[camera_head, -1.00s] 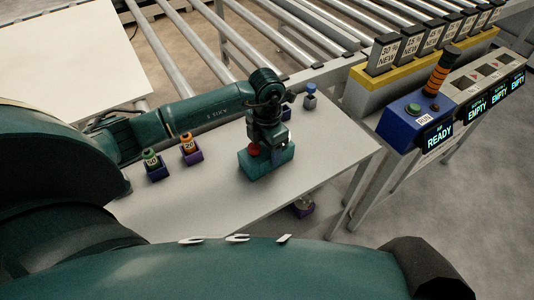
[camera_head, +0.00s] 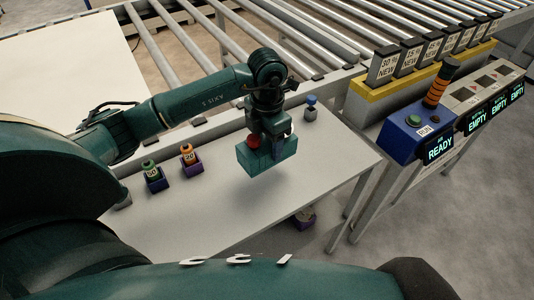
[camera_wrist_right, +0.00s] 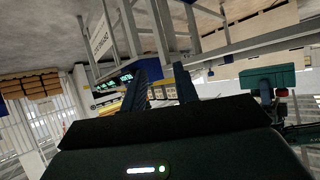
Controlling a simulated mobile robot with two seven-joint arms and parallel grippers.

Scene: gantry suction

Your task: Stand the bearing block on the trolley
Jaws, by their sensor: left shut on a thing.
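A teal block (camera_head: 282,163), likely the bearing block, hangs from my left gripper (camera_head: 268,140), with a red round part beside the jaws. The gripper is shut on its top, and the block is held upright just above the white table (camera_head: 215,205), its shadow below. The block also shows at the right of the right wrist view (camera_wrist_right: 262,78). My right gripper (camera_wrist_right: 168,82) shows only in the right wrist view, its two dark fingers apart with nothing between them. I cannot make out a trolley for certain in either view.
Green-topped (camera_head: 153,177) and orange-topped (camera_head: 190,160) items in dark holders stand left on the table; a blue-capped one (camera_head: 310,108) stands at the back. A blue READY box (camera_head: 415,135) is at right. A roller conveyor (camera_head: 330,40) runs behind. The table front is clear.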

